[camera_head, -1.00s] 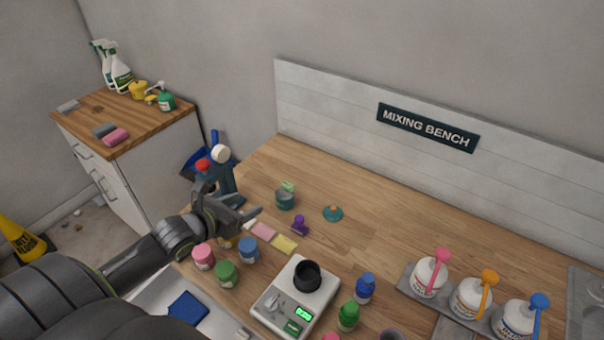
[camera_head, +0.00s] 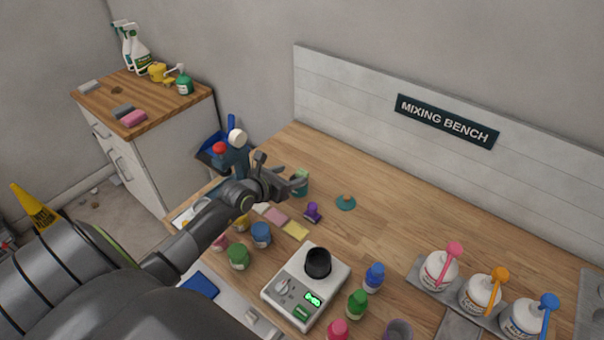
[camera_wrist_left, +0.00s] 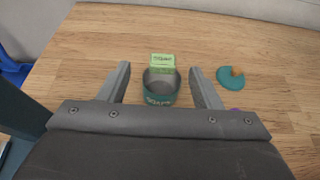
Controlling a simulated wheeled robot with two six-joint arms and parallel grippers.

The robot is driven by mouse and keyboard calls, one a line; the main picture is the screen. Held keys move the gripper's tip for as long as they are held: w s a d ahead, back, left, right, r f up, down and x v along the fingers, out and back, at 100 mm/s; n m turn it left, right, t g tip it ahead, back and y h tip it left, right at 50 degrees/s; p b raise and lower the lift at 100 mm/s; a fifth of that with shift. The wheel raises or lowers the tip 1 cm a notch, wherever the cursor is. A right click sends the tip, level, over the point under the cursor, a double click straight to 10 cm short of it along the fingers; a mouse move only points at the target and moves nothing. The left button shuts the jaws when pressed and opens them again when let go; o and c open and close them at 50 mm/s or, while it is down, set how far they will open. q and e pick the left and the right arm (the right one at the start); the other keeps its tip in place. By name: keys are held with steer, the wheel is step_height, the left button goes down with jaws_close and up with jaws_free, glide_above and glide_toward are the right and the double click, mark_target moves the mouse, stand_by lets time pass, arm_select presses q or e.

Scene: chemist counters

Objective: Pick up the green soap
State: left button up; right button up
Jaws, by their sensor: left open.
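The green soap (camera_wrist_left: 162,60) is a pale green block with dark lettering. It shows at the far rim of a round teal pot (camera_wrist_left: 160,97) on the bench; I cannot tell whether it rests in the pot or behind it. In the head view the soap (camera_head: 303,174) is a small green patch over the pot (camera_head: 302,188), partly hidden by my gripper. My left gripper (camera_head: 284,170) is open and empty, close to the pot. In the left wrist view its two fingers (camera_wrist_left: 160,70) are on either side of the pot and soap. My right gripper is not in view.
A teal lid (camera_head: 346,203) lies right of the pot. A purple bottle (camera_head: 312,212) and coloured cards (camera_head: 276,216) are in front of it. A scale (camera_head: 284,286) with a black cup stands nearer. Bench to the right of the lid is clear.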

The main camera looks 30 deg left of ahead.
mark_target(301, 172)
arm_select(q)
steer(key=x, duration=0.4)
steer(key=shift+s+d+f, duration=0.2)
steer(key=shift+d, duration=0.05)
steer(key=shift+w+f, duration=0.25)
steer(key=shift+w, duration=0.35)
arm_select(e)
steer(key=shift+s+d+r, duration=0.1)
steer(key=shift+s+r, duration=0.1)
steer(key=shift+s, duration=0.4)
arm_select(q)
steer(key=c, duration=1.1)
step_height(301, 172, up, 10)
steer(key=shift+r, duration=0.1)
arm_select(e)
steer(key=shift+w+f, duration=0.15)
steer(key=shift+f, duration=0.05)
